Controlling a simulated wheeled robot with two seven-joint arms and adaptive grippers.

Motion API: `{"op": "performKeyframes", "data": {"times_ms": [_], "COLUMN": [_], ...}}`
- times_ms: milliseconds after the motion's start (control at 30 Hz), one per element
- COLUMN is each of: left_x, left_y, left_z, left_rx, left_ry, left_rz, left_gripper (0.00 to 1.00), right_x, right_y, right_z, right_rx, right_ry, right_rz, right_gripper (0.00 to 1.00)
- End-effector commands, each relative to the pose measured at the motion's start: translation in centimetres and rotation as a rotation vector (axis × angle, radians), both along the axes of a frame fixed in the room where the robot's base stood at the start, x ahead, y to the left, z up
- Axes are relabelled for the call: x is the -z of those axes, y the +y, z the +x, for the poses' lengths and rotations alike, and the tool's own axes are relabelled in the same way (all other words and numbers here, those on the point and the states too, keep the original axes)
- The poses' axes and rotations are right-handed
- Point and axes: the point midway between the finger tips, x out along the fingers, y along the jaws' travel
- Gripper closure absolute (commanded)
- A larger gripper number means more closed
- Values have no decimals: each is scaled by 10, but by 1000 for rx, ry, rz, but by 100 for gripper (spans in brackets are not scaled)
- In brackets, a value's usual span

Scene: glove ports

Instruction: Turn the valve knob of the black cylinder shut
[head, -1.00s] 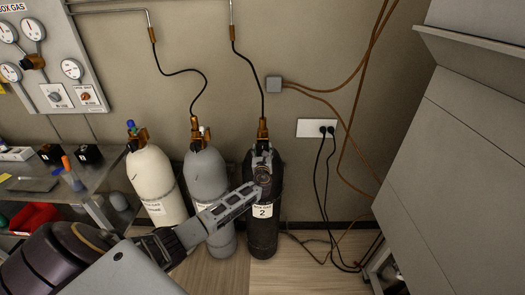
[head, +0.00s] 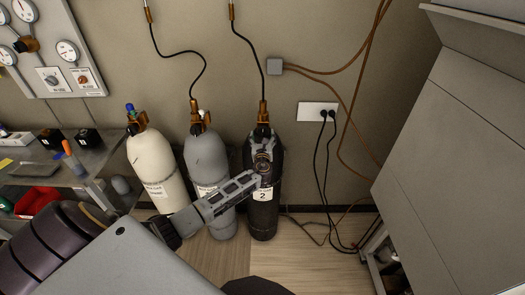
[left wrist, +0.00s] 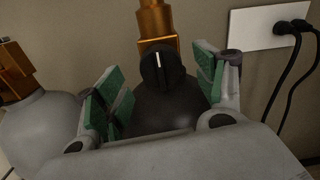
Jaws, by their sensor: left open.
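The black cylinder (head: 265,212) stands upright against the wall, the rightmost of three, with a white label reading 2. Its black valve knob (left wrist: 159,65) shows in the left wrist view with a white line running nearly upright, below a brass fitting (left wrist: 157,20). My left gripper (head: 263,160) is at the top of the black cylinder in the head view. In the left wrist view its green-padded fingers are open, one on each side of the knob, with gaps between pads and knob. My right gripper is not in view.
A grey cylinder (head: 206,160) and a cream cylinder (head: 153,160) stand to the left. A wall socket (head: 318,112) with black cables is to the right. A steel bench (head: 90,160) is at the left, and a large grey cabinet (head: 455,150) at the right.

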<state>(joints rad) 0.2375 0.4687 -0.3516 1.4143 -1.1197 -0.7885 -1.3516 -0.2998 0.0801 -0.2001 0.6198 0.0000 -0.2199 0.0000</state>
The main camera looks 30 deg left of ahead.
Motion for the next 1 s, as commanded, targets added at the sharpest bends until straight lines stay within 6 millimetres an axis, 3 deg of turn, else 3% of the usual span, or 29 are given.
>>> {"op": "performKeyframes", "data": {"times_ms": [700, 1000], "left_x": [1, 1], "left_y": [-40, -47], "left_z": [-63, -76], "left_rx": [2, 1], "left_ry": [2, 2], "left_rz": [0, 0], "left_gripper": [30, 30], "right_x": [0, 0], "right_y": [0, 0], "right_z": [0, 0], "right_rx": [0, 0], "right_ry": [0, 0], "right_rz": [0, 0], "right_gripper": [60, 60]}}
